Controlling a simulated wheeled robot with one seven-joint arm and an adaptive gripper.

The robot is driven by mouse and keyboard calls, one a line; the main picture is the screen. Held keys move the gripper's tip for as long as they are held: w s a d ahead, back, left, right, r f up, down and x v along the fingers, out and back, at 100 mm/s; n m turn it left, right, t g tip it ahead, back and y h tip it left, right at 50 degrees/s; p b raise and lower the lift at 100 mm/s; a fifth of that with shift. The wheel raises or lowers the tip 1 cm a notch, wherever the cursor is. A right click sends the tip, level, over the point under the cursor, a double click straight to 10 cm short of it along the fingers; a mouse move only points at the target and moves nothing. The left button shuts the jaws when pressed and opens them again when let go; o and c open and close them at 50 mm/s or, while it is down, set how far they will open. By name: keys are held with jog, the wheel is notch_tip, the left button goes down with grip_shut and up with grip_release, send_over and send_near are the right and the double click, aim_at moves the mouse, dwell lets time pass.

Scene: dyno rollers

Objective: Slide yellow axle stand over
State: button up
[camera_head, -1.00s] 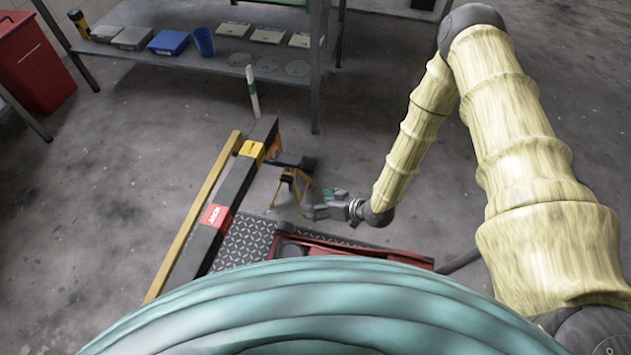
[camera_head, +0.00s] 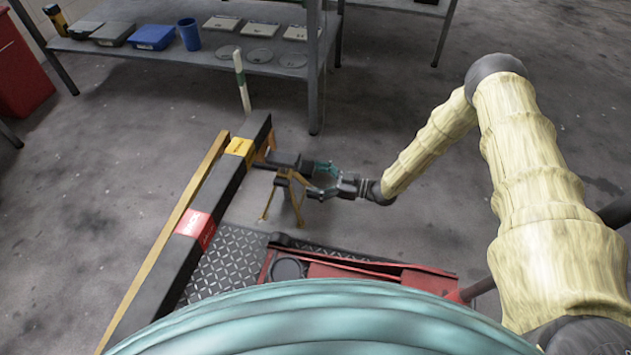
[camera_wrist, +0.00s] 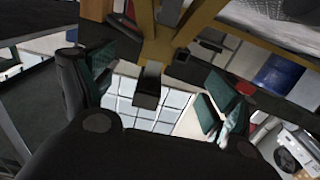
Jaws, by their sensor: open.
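The yellow axle stand (camera_head: 287,193) stands on the floor to the right of the long black beam, its yellow legs spread and its dark top level with my gripper. My gripper (camera_head: 318,180) is open just right of the stand, fingers pointing left toward its upper part. In the wrist view, the stand's yellow frame (camera_wrist: 160,45) and a dark block on it lie between the open fingers (camera_wrist: 155,88). Whether either finger touches the stand, I cannot tell.
The black beam (camera_head: 190,250) with red and yellow labels runs along the left. A diamond-plate panel (camera_head: 232,262) and a red frame (camera_head: 380,275) lie in front. A metal shelf (camera_head: 275,65) stands behind. The floor on the right is clear.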

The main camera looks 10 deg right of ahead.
aim_at(290, 174)
jog(key=shift+w+f, duration=0.15)
jog(key=shift+w, duration=0.05)
jog(key=b+x, duration=0.4)
jog(key=x, duration=0.6)
jog(key=shift+w+a, duration=0.1)
jog(key=shift+a, duration=0.25)
